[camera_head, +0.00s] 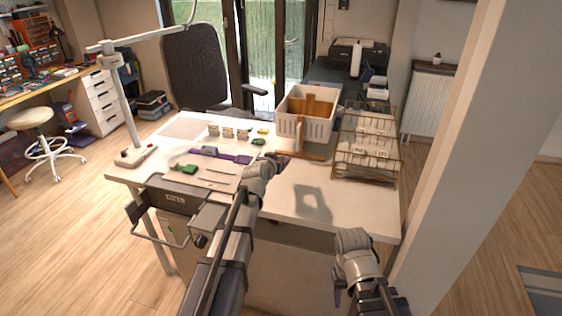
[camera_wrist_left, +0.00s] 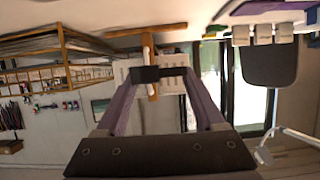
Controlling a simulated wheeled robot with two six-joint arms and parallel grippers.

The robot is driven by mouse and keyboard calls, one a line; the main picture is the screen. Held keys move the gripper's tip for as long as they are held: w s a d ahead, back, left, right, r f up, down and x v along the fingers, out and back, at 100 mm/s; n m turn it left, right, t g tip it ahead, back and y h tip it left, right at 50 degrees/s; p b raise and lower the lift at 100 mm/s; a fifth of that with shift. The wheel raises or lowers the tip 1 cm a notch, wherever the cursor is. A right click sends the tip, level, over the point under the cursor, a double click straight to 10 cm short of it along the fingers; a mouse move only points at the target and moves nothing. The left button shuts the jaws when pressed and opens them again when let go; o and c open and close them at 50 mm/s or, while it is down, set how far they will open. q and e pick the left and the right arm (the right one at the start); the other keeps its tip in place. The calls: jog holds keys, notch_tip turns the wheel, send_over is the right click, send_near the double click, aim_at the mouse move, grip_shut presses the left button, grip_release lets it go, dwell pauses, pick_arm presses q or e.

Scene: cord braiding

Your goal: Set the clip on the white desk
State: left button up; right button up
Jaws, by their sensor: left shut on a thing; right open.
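The white desk (camera_head: 300,205) fills the middle of the head view. My left gripper (camera_head: 283,161) is over its middle, just left of a wooden bar. In the left wrist view its two purple fingers (camera_wrist_left: 160,73) meet at a small dark piece and are shut on it. This is likely the clip, but dark fingertips and clip are hard to tell apart. A shadow lies on the desk to the right of the gripper. I cannot tell the height above the desk. My right gripper (camera_head: 338,296) is low, in front of the desk's front edge, open and empty.
A wooden stand (camera_head: 303,155) stands before a white crate (camera_head: 309,105). A wire rack (camera_head: 368,145) is at the right. A purple part (camera_head: 227,155), green pieces (camera_head: 183,169) and several small blocks (camera_head: 228,133) lie at the left, near a lamp (camera_head: 130,156). The front right desktop is clear.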

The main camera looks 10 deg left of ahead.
aim_at(279, 187)
pick_arm(q)
jog(key=shift+d, duration=0.2)
notch_tip(279, 187, down, 10)
jog(key=b, duration=1)
jog(key=shift+f, duration=0.1)
pick_arm(e)
notch_tip(279, 187, down, 10)
jog(key=shift+d, duration=0.3)
jog(key=shift+s, duration=0.1)
pick_arm(q)
jog(key=shift+f, duration=0.2)
jog(key=o, duration=1.3)
jog(key=shift+r, duration=0.1)
pick_arm(e)
jog(key=shift+f, duration=0.15)
pick_arm(q)
jog(key=shift+r, duration=0.2)
jog(key=p+v, duration=0.4)
jog(key=v, duration=0.8)
jog(key=shift+p, duration=0.3)
pick_arm(e)
notch_tip(279, 187, up, 5)
jog(key=shift+f, duration=0.1)
pick_arm(q)
jog(key=shift+a, duration=0.1)
